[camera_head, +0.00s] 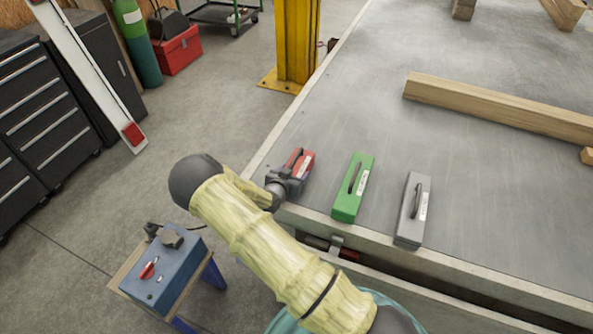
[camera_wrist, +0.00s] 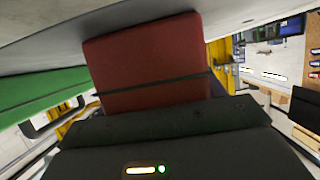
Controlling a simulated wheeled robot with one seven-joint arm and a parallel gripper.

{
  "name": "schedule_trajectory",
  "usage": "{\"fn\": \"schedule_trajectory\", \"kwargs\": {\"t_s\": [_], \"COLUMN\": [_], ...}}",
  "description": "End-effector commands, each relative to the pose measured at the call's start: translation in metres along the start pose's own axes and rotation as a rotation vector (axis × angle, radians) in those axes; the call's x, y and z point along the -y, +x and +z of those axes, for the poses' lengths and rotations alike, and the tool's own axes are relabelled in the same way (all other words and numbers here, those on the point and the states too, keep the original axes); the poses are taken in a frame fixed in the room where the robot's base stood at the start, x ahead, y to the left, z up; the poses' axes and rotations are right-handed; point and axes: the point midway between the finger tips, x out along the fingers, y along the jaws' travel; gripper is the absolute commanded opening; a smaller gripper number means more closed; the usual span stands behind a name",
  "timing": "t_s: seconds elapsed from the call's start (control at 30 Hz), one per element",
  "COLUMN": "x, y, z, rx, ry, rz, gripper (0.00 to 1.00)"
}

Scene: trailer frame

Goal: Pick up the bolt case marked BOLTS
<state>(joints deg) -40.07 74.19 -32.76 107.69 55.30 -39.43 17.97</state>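Three cases with handles and white labels stand in a row on the trailer deck (camera_head: 390,130): a red case (camera_head: 308,158), a green case (camera_head: 346,206) and a grey case (camera_head: 408,231). The label lettering is too small to read. My gripper (camera_head: 287,185) is at the near end of the red case and hides part of it. In the wrist view the red case (camera_wrist: 145,55) fills the middle, right beyond my dark gripper body, and the green case (camera_wrist: 35,92) is at the left. The fingertips are hidden, so I cannot tell their opening or any grasp.
A wooden beam (camera_head: 500,110) lies across the deck behind the cases. A blue box on a stand (camera_head: 160,270) is left of my arm. A yellow post (camera_head: 297,45) rises beyond the deck's left edge. The deck between cases and beam is clear.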

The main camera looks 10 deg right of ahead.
Motion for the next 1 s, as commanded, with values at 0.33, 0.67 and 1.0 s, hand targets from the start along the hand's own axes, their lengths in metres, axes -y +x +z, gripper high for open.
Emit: {"fn": "schedule_trajectory", "kwargs": {"t_s": [0.33,0.67,1.0], "x": [0.000,0.001,0.001], "y": [0.000,-0.009,-0.032], "z": [-0.001,-0.025,-0.080], "rx": [-0.003,-0.004,-0.004], "ry": [0.001,0.005,0.004], "rz": [0.000,-0.001,-0.001], "gripper": [0.33,0.33,0.33]}}
